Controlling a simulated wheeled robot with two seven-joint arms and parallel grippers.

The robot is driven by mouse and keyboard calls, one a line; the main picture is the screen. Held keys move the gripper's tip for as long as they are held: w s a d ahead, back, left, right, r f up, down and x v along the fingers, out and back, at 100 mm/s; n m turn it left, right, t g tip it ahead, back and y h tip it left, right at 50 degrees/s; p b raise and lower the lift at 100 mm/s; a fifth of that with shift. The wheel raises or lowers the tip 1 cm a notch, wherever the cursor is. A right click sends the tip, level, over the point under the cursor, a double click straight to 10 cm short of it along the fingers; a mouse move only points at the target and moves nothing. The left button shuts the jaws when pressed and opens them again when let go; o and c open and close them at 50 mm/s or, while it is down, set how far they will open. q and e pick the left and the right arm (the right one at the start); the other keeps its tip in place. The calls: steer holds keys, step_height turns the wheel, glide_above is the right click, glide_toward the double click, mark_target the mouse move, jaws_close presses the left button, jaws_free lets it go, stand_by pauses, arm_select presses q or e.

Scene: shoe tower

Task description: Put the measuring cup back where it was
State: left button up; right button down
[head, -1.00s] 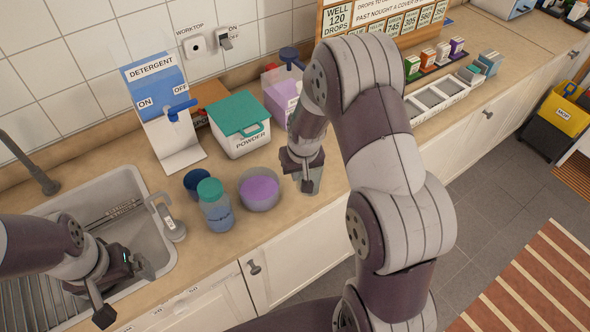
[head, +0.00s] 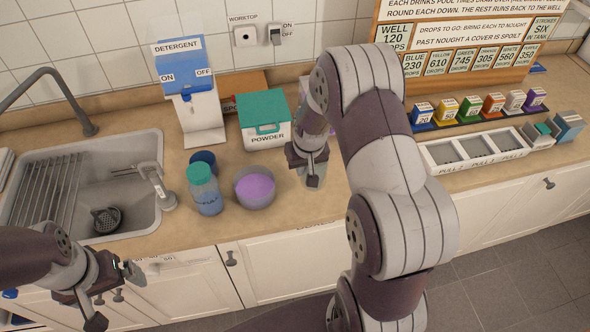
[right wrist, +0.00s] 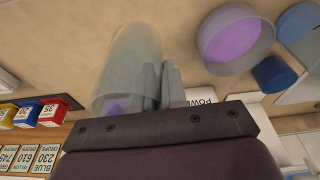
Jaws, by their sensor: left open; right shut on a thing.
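The measuring cup (right wrist: 130,52) is a clear, see-through beaker. My right gripper (right wrist: 165,85) is shut on its wall in the right wrist view. A purple patch shows at the cup's lower end; I cannot tell if it is inside or behind. In the head view my right gripper (head: 314,181) points down over the worktop, right of the grey bowl with purple contents (head: 255,188), and the cup is hard to make out. I cannot tell whether the cup touches the worktop. My left gripper (head: 115,296) is open and empty in front of the counter's edge.
A blue bottle with a green lid (head: 205,190) and a dark blue cup (head: 203,160) stand left of the bowl. The powder box (head: 265,130) and detergent dispenser (head: 200,115) stand behind. The sink (head: 130,180) is at left. Worktop right of my right gripper is partly hidden by my arm.

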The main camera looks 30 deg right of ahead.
steer(key=w+f+p, duration=0.1)
steer(key=f, duration=0.1)
steer(key=w+f, duration=0.2)
steer(key=w+f+p, duration=0.1)
steer(key=f, duration=0.1)
steer(key=shift+w+d+f+p, duration=0.1)
steer(key=shift+w+f+p, duration=0.15)
steer(key=shift+p, duration=0.1)
steer(key=shift+w+f, duration=0.15)
steer(key=shift+f, duration=0.15)
steer(key=shift+d+f, duration=0.1)
steer(key=shift+f, duration=0.05)
steer(key=c, duration=1.4)
jaws_free()
steer(key=shift+s, duration=0.2)
steer(key=shift+o, duration=1.2)
arm_select(q)
steer(key=r, duration=0.3)
steer(key=shift+s+d+r, duration=0.1)
steer(key=shift+s+d, duration=0.05)
steer(key=shift+d, duration=0.2)
arm_select(e)
steer(key=shift+w, duration=0.1)
arm_select(q)
steer(key=shift+r, duration=0.1)
arm_select(e)
steer(key=shift+r, duration=0.2)
